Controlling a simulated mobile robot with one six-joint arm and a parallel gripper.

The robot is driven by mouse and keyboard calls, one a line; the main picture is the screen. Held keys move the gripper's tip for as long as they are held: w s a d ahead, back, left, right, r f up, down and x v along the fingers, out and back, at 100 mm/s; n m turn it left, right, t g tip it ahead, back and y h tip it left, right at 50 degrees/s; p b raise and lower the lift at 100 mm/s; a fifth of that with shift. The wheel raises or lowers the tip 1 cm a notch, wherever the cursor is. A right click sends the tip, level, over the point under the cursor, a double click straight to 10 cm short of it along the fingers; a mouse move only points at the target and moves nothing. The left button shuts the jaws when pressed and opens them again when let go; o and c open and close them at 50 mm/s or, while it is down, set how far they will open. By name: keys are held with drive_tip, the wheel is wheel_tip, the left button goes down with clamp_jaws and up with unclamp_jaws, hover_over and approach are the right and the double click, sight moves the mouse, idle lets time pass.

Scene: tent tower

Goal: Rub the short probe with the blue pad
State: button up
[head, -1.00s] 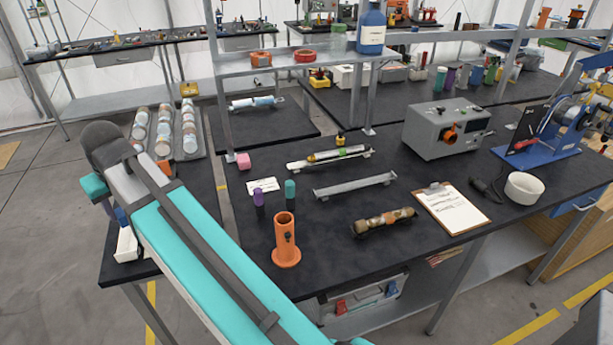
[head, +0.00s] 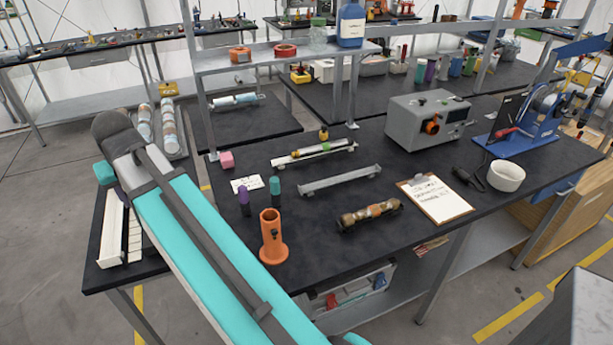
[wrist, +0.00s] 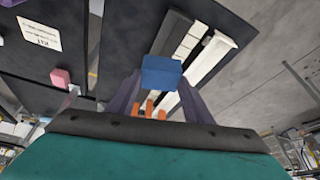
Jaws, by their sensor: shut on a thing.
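My gripper (wrist: 160,95) has purple fingers and is shut on a blue pad (wrist: 162,73) in the wrist view. The pad is above or near a pale long bar (wrist: 212,58) and a row of white pieces (wrist: 188,42); contact cannot be told. In the head view these lie at the table's left end, the bar (head: 112,232) beside the row (head: 135,238). A short brown, stained cylinder (head: 370,216) lies mid-table. A slim tube (head: 310,150) rests on a rail behind. Which one is the short probe is unclear.
An orange cup-like holder (head: 272,238) stands near the front edge, with purple (head: 244,201) and teal (head: 275,190) capped bottles behind it. An empty grey rail (head: 340,180), clipboard (head: 436,198), white bowl (head: 506,176) and grey box (head: 428,120) fill the right side.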

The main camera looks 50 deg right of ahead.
drive_tip(key=s+d+m+g+h+b, duration=0.15)
drive_tip(key=s+d+m, duration=0.5)
drive_tip(key=d, duration=0.65)
drive_tip(key=s+d+m+g+h, duration=0.15)
drive_tip(key=s+d+m, duration=0.25)
drive_tip(key=s+d, duration=0.75)
drive_tip(key=s+d+m+g, duration=0.1)
drive_tip(key=s+d+m, duration=0.2)
drive_tip(key=s+d, duration=0.2)
drive_tip(key=s+d+m+g+b, duration=0.1)
drive_tip(key=s+d+m, duration=0.3)
drive_tip(key=s, duration=0.7)
drive_tip(key=s+d+m+g+b, duration=0.1)
drive_tip(key=s+d+m, duration=0.2)
drive_tip(key=s+d, duration=0.2)
drive_tip(key=s, duration=0.3)
drive_tip(key=shift+d+r+m+g, duration=0.15)
drive_tip(key=shift+d+m+g, duration=0.15)
drive_tip(key=shift+m, duration=0.05)
